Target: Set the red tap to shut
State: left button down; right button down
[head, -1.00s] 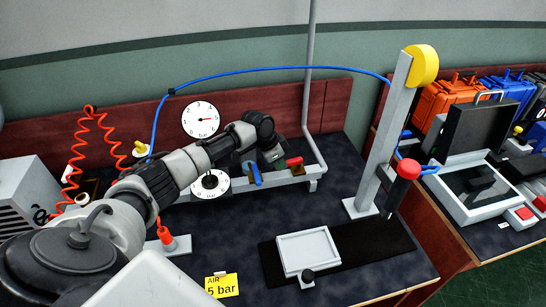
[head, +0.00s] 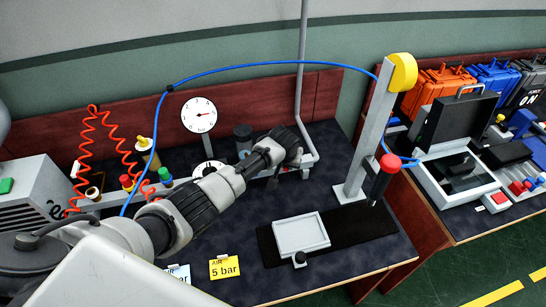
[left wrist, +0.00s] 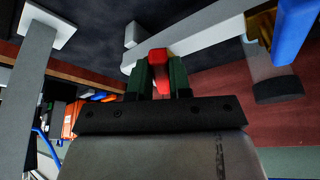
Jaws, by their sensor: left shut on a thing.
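The red tap handle (left wrist: 158,62) shows in the left wrist view between the two dark green fingers of my left gripper (left wrist: 159,77), which is shut on it. The handle sits in front of a light grey pipe (left wrist: 205,40). A blue tap handle (left wrist: 296,32) is at the right edge of that view. In the head view my left gripper (head: 273,182) is beside the grey pipe (head: 305,150), and its wrist hides the red tap. My right gripper is in neither view.
A yellow "5 bar" card (head: 224,267) stands near the front edge.

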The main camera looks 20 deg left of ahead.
pick_arm(q)
jog(key=shift+w+d+f+n+g+y+b, duration=0.1)
jog(key=shift+w+d+n+g+y+b, duration=0.2)
jog(key=shift+d+n, duration=0.55)
jog(key=shift+w+d+r+n+g+y+b, duration=0.15)
jog(key=shift+d+n+y+b, duration=0.25)
jog(key=shift+n, duration=0.9)
jog(key=shift+w+d+f+n+g+y+b, duration=0.2)
jog(key=shift+d+n+y, duration=0.25)
jog(key=shift+n, duration=0.6)
jog(key=c, duration=1)
grip_release()
jog(key=shift+w, duration=0.1)
jog(key=shift+c, duration=0.2)
jog(key=v, duration=1.1)
